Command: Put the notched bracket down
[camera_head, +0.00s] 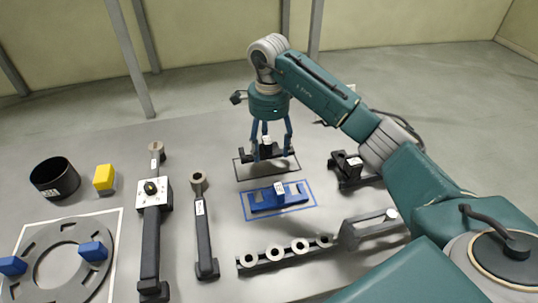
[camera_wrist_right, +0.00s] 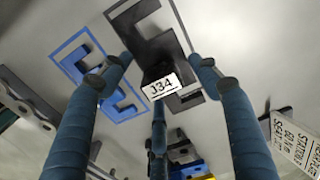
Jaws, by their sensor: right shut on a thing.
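The black notched bracket (camera_head: 248,157) is between the fingers of my right gripper (camera_head: 270,152) in the head view. It overlaps the far side of a thin black outline (camera_head: 238,171) on the table; I cannot tell whether it touches the table. In the right wrist view the bracket (camera_wrist_right: 155,48) carries a white tag reading J34 (camera_wrist_right: 161,87), and the fingers of my right gripper (camera_wrist_right: 162,75) are around it. Part of the black outline (camera_wrist_right: 112,12) shows beside it. My left gripper is not in view.
A blue notched bracket (camera_head: 268,201) lies inside a blue outline just nearer. A dark part (camera_head: 347,169) stands to the right. A bar with several rings (camera_head: 275,255) lies in front. Long-handled tools, a black cup (camera_head: 54,178), a yellow block (camera_head: 104,178) and a slotted ring plate (camera_head: 38,243) are left.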

